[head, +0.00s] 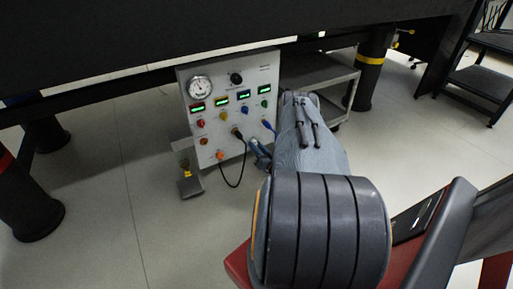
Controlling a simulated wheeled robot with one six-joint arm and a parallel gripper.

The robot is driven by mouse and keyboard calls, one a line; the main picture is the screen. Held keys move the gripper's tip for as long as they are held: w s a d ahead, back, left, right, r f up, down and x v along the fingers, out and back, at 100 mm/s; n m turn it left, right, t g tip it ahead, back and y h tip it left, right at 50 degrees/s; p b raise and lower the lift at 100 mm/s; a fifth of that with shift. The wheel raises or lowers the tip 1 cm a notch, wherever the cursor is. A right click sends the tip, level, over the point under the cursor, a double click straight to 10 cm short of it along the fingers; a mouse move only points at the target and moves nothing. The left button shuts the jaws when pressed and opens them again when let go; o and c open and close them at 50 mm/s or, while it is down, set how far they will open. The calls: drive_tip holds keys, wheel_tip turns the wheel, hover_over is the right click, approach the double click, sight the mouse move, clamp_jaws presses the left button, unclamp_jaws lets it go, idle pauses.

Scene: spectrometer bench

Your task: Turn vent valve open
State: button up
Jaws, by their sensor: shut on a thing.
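A pale instrument panel (215,104) stands under the dark bench, with a round gauge (200,88), a black knob (236,79), small green-lit displays and several coloured knobs and plugs. I cannot tell for sure which part is the vent valve. My gripper (257,151) is at the panel's lower right, below a blue plug (268,125). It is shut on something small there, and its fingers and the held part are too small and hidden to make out.
A black cable (239,178) loops from the panel's front, close left of my gripper. A small grey stand (186,168) with a yellow part is at the panel's left. A grey cart (340,79) stands behind right. The dark bench (150,35) overhangs.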

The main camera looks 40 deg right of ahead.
drive_tip(key=shift+f+m+b, duration=0.1)
drive_tip(key=shift+m+b, duration=0.75)
drive_tip(key=shift+m, duration=7.35)
drive_tip(key=o, duration=1.1)
drive_tip(key=shift+c, duration=0.2)
drive_tip(key=shift+s, duration=0.1)
drive_tip(key=p+v, duration=0.2)
drive_tip(key=v, duration=0.5)
drive_tip(key=shift+s+p, duration=0.3)
drive_tip(key=shift+s, duration=0.05)
